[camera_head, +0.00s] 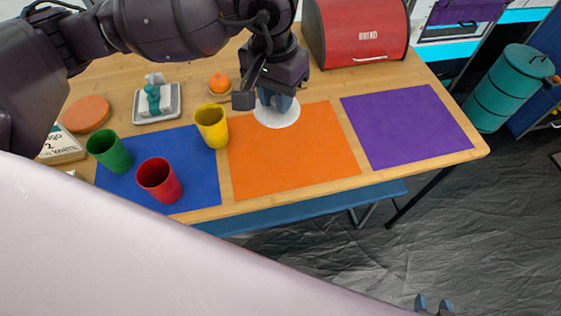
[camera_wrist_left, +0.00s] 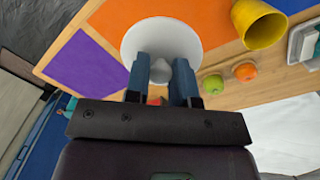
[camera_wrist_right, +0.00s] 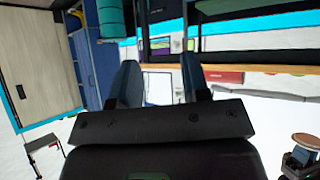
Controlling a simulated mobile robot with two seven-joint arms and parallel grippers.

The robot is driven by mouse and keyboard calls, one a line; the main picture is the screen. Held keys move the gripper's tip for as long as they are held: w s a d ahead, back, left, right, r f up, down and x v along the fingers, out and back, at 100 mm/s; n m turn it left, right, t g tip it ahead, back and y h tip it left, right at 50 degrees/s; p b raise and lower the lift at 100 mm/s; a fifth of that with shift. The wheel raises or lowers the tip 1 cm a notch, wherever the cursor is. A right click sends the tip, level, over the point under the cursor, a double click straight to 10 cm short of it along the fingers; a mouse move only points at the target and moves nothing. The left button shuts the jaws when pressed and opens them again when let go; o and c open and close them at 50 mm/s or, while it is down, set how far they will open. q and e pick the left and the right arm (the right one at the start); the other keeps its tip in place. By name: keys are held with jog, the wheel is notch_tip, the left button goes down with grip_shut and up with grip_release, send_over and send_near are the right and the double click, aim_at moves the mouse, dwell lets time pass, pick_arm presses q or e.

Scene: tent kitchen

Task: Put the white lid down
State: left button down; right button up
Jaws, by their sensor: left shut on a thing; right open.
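The white lid (camera_head: 278,114) is a round disc at the far edge of the orange mat (camera_head: 293,155) in the head view. My left gripper (camera_head: 277,98) is above it, shut on its knob. The left wrist view shows the lid (camera_wrist_left: 190,37) with its knob (camera_wrist_left: 160,72) between the two blue fingers (camera_wrist_left: 163,78). I cannot tell whether the lid touches the mat or hangs just above it. My right gripper (camera_wrist_right: 158,85) is open and empty, away from the table. Its fingertips (camera_head: 433,305) show at the bottom right of the head view.
A yellow cup (camera_head: 212,127) stands close left of the lid. Green (camera_head: 109,151) and red (camera_head: 160,181) cups are by the blue mat (camera_head: 205,180). An orange fruit (camera_head: 220,83) and a red bread box (camera_head: 357,32) are behind. The purple mat (camera_head: 405,125) is bare.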

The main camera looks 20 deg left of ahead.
pick_arm(q)
notch_tip(320, 180, down, 15)
jog(key=shift+r+b, duration=0.1)
jog(key=shift+b, duration=1)
jog(key=shift+f, duration=0.35)
notch_tip(320, 180, down, 4)
jog(key=shift+b, duration=0.5)
jog(key=shift+f, duration=0.15)
pick_arm(e)
notch_tip(320, 180, down, 3)
jog(key=shift+s+d+f, duration=0.1)
pick_arm(q)
jog(key=c, duration=1)
grip_release()
jog(key=shift+c, duration=0.2)
jog(key=shift+o, duration=0.4)
pick_arm(e)
jog(key=shift+s+f, duration=0.1)
jog(key=shift+s, duration=0.1)
